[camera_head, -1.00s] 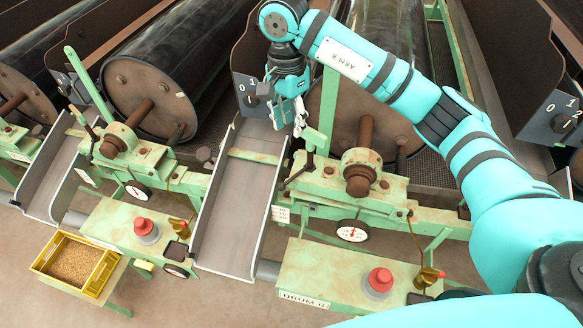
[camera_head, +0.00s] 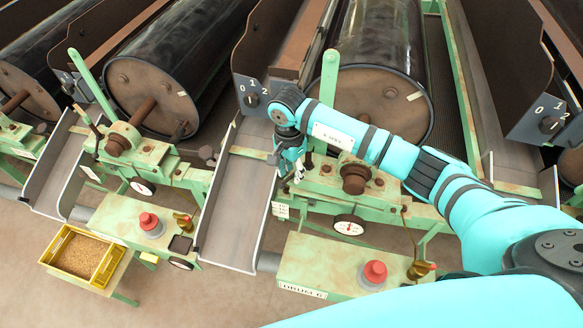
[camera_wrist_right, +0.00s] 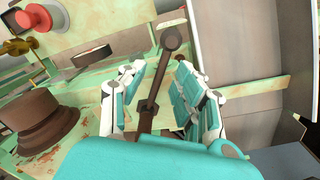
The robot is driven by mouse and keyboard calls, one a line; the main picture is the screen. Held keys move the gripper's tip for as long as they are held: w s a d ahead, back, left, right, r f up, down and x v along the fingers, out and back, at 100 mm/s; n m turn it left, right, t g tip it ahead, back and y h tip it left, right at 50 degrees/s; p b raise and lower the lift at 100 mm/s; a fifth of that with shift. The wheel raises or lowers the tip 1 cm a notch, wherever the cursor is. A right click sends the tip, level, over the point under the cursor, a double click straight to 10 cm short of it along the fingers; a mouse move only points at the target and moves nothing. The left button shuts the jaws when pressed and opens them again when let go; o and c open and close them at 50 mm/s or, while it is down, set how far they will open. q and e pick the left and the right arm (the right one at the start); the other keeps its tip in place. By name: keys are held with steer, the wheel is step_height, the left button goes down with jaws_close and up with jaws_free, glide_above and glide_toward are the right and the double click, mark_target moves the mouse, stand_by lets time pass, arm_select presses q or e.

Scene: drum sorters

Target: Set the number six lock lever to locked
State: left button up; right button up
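The drum six station is marked by the "DRUM 6" plate (camera_head: 303,291) on the green control box in the head view. Its lock lever, a dark rod with a round knob (camera_wrist_right: 171,39), shows in the right wrist view; in the head view it is mostly hidden by my gripper. My right gripper (camera_head: 291,174) is low beside the green bearing frame, left of the rusty shaft end (camera_head: 355,179). In the right wrist view my right gripper (camera_wrist_right: 158,78) is open, with a finger on either side of the lever rod. Contact cannot be told. My left gripper is out of view.
A sloping metal chute (camera_head: 235,215) lies just left of my gripper. A red button (camera_head: 374,272), a round gauge (camera_head: 349,226) and a brass valve (camera_head: 420,268) are in front. A tall green lever (camera_head: 329,75) and a switch panel (camera_head: 250,97) stand behind.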

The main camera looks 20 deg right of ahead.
steer(key=shift+c, duration=0.2)
jaws_close()
stand_by(0.3)
steer(key=n+b, duration=0.1)
steer(key=b, duration=0.1)
steer(key=s+n+b, duration=0.1)
steer(key=b, duration=0.1)
steer(key=shift+s+d+n, duration=0.15)
steer(key=shift+d+n, duration=0.25)
steer(key=shift+o, duration=0.2)
jaws_free()
